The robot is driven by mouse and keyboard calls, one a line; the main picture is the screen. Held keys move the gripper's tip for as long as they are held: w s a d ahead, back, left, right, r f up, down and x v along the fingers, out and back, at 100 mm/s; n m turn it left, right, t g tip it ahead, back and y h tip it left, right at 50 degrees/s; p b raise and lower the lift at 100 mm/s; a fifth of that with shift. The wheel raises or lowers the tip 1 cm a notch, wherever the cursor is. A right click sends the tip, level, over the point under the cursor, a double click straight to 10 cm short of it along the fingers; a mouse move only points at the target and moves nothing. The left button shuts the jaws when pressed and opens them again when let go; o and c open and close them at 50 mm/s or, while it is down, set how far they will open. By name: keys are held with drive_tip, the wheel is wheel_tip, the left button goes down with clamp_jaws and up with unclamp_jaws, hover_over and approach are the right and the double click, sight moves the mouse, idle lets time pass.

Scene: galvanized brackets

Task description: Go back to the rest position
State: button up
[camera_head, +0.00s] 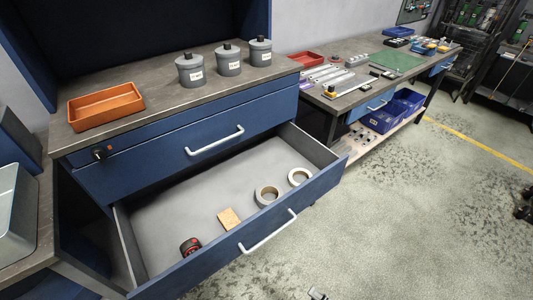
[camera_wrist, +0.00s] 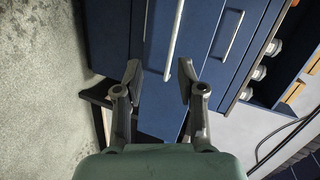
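My gripper (camera_wrist: 160,82) shows in the wrist view with its two fingers spread apart and nothing between them. It hangs in front of the blue drawer cabinet (camera_wrist: 216,35), whose handles show beyond the fingertips. In the head view only a small dark tip, likely part of my gripper (camera_head: 317,294), shows at the bottom edge over the floor. The lower drawer (camera_head: 160,229) is pulled open. It holds a dark red-marked object (camera_head: 190,247), a tan block (camera_head: 229,219) and two tape rolls, one grey (camera_head: 266,195) and one pale (camera_head: 299,177).
The upper drawer (camera_head: 180,153) is shut. An orange tray (camera_head: 104,106) and three grey lidded canisters (camera_head: 229,60) stand on the cabinet top. A workbench (camera_head: 350,98) with parts and blue bins (camera_head: 382,119) stands at the right. The floor (camera_head: 410,210) before the drawer is clear.

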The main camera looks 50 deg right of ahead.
drive_tip(key=w+a+r+n+g+y+p, duration=0.1)
drive_tip(key=w+a+r+n+g+p, duration=0.15)
drive_tip(key=w+a+r+n, duration=0.45)
drive_tip(key=w+a+r+n+g+p, duration=0.25)
drive_tip(key=w+a+r+n, duration=0.25)
drive_tip(key=w+r, duration=0.4)
drive_tip(key=w+a+r+n+t+p, duration=0.1)
drive_tip(key=w+a+r+n+t, duration=0.1)
drive_tip(key=a+r, duration=0.55)
drive_tip(key=w+a+r+n+t+p, duration=0.1)
drive_tip(key=w+a+r+n+p, duration=0.15)
drive_tip(key=a+r, duration=0.5)
wheel_tip(320, 180, up, 38)
drive_tip(key=p, duration=3.7)
drive_tip(key=shift+d+r+t+h, duration=0.2)
drive_tip(key=shift+d+t+h, duration=0.1)
drive_tip(key=shift+d, duration=0.15)
drive_tip(key=shift+f, duration=0.1)
wheel_tip(320, 180, down, 57)
drive_tip(key=b, duration=5.7)
